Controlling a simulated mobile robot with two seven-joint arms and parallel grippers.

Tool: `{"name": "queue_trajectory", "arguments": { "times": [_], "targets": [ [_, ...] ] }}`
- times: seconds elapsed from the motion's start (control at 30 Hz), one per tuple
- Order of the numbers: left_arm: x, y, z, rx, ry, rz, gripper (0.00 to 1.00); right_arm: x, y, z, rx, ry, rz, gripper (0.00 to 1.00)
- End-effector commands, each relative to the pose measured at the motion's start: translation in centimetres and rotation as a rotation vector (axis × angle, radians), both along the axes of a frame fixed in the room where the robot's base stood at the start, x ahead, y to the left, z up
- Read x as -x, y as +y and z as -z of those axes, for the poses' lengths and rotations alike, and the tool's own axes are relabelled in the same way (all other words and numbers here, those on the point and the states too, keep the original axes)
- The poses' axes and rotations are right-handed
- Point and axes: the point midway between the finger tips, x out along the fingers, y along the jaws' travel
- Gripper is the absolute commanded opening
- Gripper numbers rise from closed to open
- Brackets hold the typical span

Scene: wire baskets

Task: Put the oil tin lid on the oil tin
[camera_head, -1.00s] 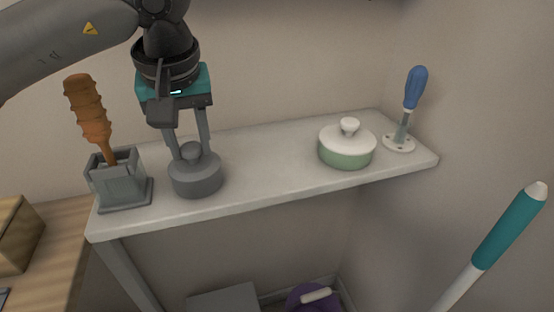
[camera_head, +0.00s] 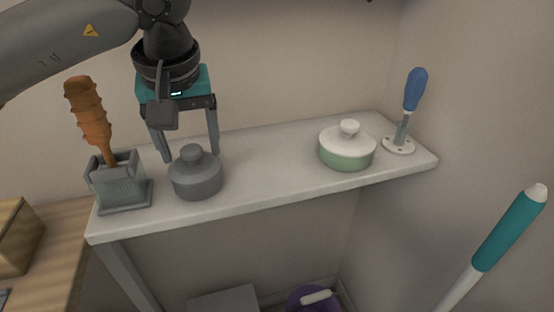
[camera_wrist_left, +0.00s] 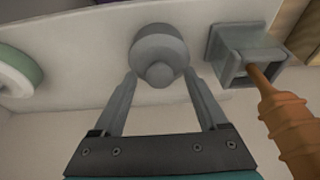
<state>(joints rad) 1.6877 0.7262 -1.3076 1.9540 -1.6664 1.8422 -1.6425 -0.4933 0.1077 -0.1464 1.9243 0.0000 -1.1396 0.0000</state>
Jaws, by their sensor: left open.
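The grey oil tin (camera_head: 197,185) stands upright on the left part of the shelf. The grey oil tin lid (camera_head: 193,163), with a round knob, sits on top of it and looks level. In the left wrist view the lid (camera_wrist_left: 158,52) shows from above with its knob pointing at the camera. My left gripper (camera_head: 190,155) is open and empty. Its fingers are spread to either side, just behind the knob and apart from it. The left wrist view also shows the open fingers (camera_wrist_left: 160,78) with a gap around the knob. My right gripper is not in view.
A grey square holder (camera_head: 122,187) with an orange-handled tool (camera_head: 90,115) stands left of the tin. A green pot with a white lid (camera_head: 346,150) and a blue-handled brush (camera_head: 413,90) stand to the right. The shelf (camera_head: 265,165) between is clear.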

Motion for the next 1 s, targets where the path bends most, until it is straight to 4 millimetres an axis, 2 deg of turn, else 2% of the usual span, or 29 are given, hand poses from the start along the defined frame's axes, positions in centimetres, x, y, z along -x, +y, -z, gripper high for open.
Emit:
{"name": "queue_trajectory", "arguments": {
  "times": [1.0],
  "targets": [
    [1.0, -0.4, -3.6, 0.000, -0.001, 0.001, 0.76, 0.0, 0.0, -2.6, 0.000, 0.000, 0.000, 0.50]
  ]
}}
